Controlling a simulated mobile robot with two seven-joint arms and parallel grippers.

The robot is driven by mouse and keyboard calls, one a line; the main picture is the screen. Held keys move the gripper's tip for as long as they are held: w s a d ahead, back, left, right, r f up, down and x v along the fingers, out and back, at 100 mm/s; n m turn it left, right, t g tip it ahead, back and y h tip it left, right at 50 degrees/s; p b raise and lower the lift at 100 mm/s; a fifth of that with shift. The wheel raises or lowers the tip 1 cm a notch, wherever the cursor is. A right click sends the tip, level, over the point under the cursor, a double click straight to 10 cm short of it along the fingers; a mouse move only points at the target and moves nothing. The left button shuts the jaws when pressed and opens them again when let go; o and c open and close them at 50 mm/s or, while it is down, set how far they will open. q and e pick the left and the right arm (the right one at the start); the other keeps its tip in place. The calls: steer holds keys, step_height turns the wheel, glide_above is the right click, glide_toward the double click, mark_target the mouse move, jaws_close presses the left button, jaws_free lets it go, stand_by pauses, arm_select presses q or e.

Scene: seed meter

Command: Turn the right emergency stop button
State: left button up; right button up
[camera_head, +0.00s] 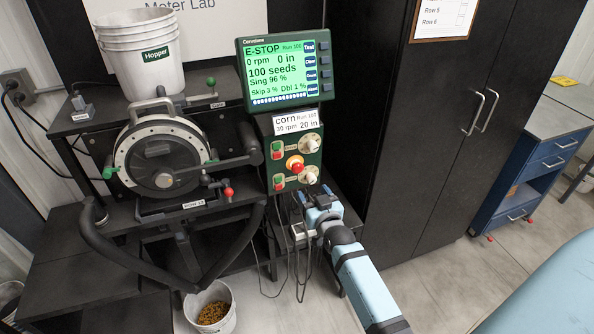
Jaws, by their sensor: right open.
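The red emergency stop button (297,166) sits on a yellow-orange base in the middle of the green control panel (287,136). It is the only such button I can make out. The green display (284,70) above the panel reads "E-STOP" and "0 rpm". My right gripper (304,207) is open, below the panel and a little right of the button, apart from it. Nothing shows between its fingers. My left gripper is out of view.
Pale knobs (309,144) and red-green switches (277,150) flank the button. The seed meter (160,157) and white hopper (141,56) stand left, with a black hose (112,259) below. A tall black cabinet (436,110) stands close on the right. A seed bucket (226,297) is on the floor.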

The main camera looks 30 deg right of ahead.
mark_target(299, 170)
steer(key=b+x, duration=0.6)
steer(key=x, duration=0.5)
steer(key=shift+w+d+f+b, duration=0.15)
steer(key=shift+w+b, duration=0.2)
steer(key=shift+b, duration=0.05)
steer(key=shift+w+d, duration=0.1)
steer(key=shift+w, duration=0.4)
steer(key=c, duration=0.9)
